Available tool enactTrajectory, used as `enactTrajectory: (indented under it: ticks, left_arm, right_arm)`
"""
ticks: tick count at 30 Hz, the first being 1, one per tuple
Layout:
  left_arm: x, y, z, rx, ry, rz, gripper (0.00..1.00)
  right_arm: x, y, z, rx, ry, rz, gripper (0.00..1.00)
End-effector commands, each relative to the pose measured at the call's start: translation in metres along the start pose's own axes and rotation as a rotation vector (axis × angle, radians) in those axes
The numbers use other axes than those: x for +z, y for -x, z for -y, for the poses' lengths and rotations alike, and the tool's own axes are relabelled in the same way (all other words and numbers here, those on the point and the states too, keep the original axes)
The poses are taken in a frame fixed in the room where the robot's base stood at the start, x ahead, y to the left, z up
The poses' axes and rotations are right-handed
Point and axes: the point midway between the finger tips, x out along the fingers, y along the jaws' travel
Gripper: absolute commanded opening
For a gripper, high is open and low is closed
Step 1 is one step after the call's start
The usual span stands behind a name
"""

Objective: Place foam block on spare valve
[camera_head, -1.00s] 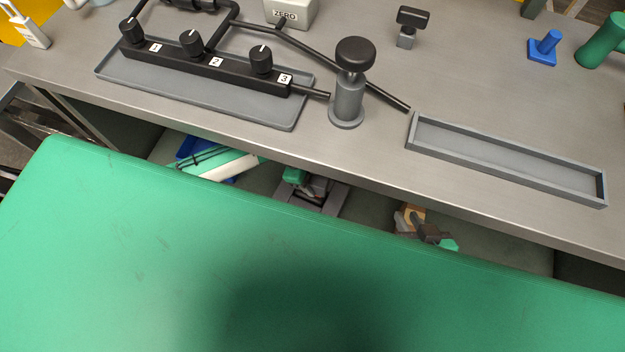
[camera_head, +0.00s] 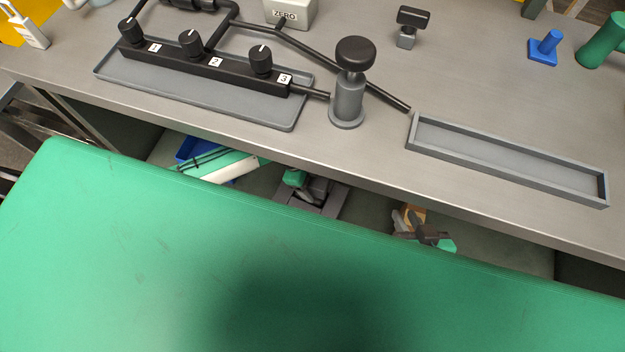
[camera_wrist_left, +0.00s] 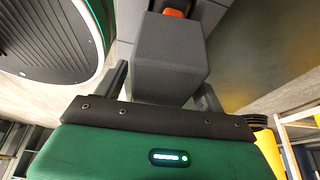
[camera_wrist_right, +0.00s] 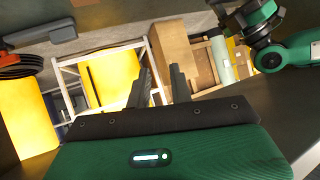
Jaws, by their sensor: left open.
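A dark grey block (camera_wrist_left: 170,55), which looks like the foam block, fills the space between the fingers of my open left gripper (camera_wrist_left: 163,88) in the left wrist view. Whether the fingers touch it is unclear. In the head view the left gripper (camera_head: 316,190) is below the bench edge, and I cannot make out the block. My right gripper (camera_wrist_right: 160,78) has its fingers apart with nothing between them; it also shows in the head view (camera_head: 425,234). A black-knobbed grey valve (camera_head: 349,98) stands upright near the bench's front edge. A smaller black-topped fitting (camera_head: 407,34) stands behind. I cannot tell which is spare.
A black manifold (camera_head: 205,66) with numbered knobs lies in a grey tray (camera_head: 270,112). An empty long tray (camera_head: 500,165) lies at right. A blue fitting (camera_head: 545,46) stands at the back. The bench edge (camera_head: 450,200) overhangs both grippers.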

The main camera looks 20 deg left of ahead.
Motion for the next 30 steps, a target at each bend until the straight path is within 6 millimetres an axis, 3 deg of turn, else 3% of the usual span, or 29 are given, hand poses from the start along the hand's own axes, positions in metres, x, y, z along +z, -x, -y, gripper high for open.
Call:
enactTrajectory:
  ticks: [12, 18, 25, 30]
  left_arm:
    - [0.0, 0.06, 0.001, -0.002, -0.001, 0.001, 0.71]
    - [-0.004, 0.072, -0.002, -0.006, 0.009, -0.008, 0.71]
    - [-0.051, 0.061, -0.033, -0.104, 0.158, -0.116, 0.71]
    - [-0.083, 0.071, -0.055, -0.235, 0.391, -0.229, 0.71]
  right_arm:
    - [0.005, 0.018, -0.024, 0.064, 0.004, 0.19, 0.22]
    - [0.009, 0.022, -0.029, 0.078, 0.004, 0.238, 0.22]
    - [0.01, 0.023, -0.029, 0.08, 0.004, 0.243, 0.22]
    - [0.01, 0.023, -0.029, 0.079, 0.004, 0.243, 0.22]
